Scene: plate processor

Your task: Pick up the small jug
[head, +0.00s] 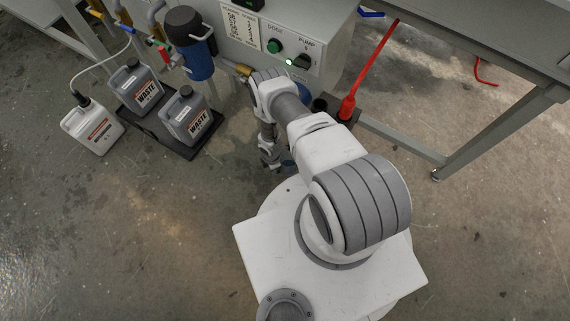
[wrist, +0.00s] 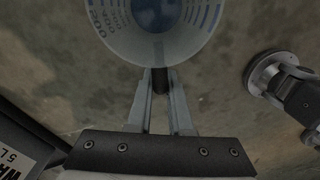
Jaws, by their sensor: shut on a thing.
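The small jug (wrist: 155,25) is a pale, translucent blue-grey vessel with printed scale marks, seen from above at the top of the wrist view and cut off by the upper edge. My gripper (wrist: 160,82) is shut on the jug's dark handle, which sits between its two fingertips. In the head view my gripper (head: 274,162) hangs low over the floor, and only a small bluish bit of the jug (head: 288,166) shows beside it; the rest is hidden by my arm. In the wrist view, floor shows around the jug.
Two grey waste canisters (head: 138,88) stand in a black tray (head: 190,152) left of my gripper, with a white canister (head: 92,127) further left. The machine (head: 335,35) with its knobs is behind.

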